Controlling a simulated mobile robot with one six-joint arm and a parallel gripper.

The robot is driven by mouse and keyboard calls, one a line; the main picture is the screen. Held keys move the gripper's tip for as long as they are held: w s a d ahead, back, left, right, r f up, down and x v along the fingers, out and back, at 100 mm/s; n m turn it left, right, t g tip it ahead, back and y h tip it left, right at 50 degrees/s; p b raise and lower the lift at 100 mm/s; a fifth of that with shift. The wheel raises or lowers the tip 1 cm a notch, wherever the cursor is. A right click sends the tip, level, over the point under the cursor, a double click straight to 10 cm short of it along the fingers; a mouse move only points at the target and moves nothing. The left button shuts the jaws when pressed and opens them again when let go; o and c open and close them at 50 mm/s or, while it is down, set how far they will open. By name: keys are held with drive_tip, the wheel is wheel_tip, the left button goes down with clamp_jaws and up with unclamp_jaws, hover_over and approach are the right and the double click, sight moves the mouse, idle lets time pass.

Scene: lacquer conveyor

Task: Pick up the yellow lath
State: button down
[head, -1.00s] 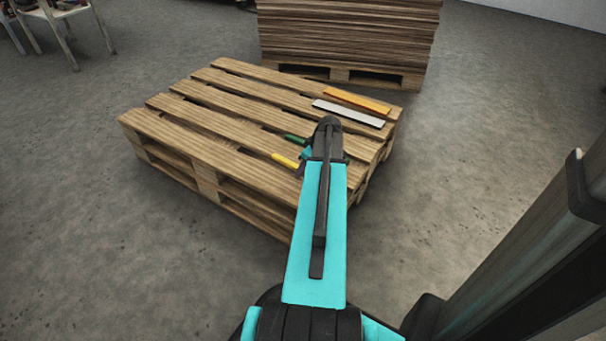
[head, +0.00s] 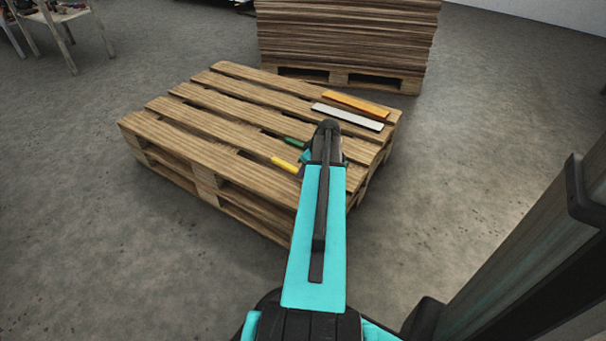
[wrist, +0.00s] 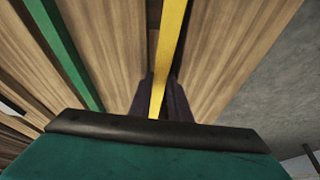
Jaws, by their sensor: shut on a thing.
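The yellow lath (head: 284,163) lies on the wooden pallet (head: 180,138); in the head view only its left end shows, the rest hidden behind my arm. In the wrist view the yellow lath (wrist: 171,40) runs down from the top edge to between the dark fingers of my gripper (wrist: 163,100). My gripper is shut on it, over a gap between boards. In the head view my gripper is hidden behind my wrist. I cannot tell whether the lath is clear of the boards.
A green lath (head: 293,141) lies just behind the yellow one and shows at the left in the wrist view (wrist: 66,50). A white lath (head: 347,117) and an orange lath (head: 355,104) lie farther back. A tall board stack (head: 345,45) stands behind. The pallet's left side is clear.

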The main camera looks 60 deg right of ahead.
drive_tip(key=shift+r, duration=0.15)
drive_tip(key=shift+r+p, duration=0.6)
drive_tip(key=shift+r, duration=0.25)
wheel_tip(320, 180, up, 2)
drive_tip(key=shift+r+p, duration=0.1)
drive_tip(key=shift+p, duration=0.45)
drive_tip(key=s+a+p, duration=0.1)
drive_tip(key=s+a, duration=0.1)
drive_tip(key=s, duration=0.3)
drive_tip(key=s+a+p, duration=0.1)
drive_tip(key=s, duration=0.4)
drive_tip(key=s+a+p, duration=0.1)
drive_tip(key=s+a, duration=0.1)
drive_tip(key=s, duration=0.3)
drive_tip(key=shift+a+r+p, duration=0.35)
drive_tip(key=shift+r, duration=0.05)
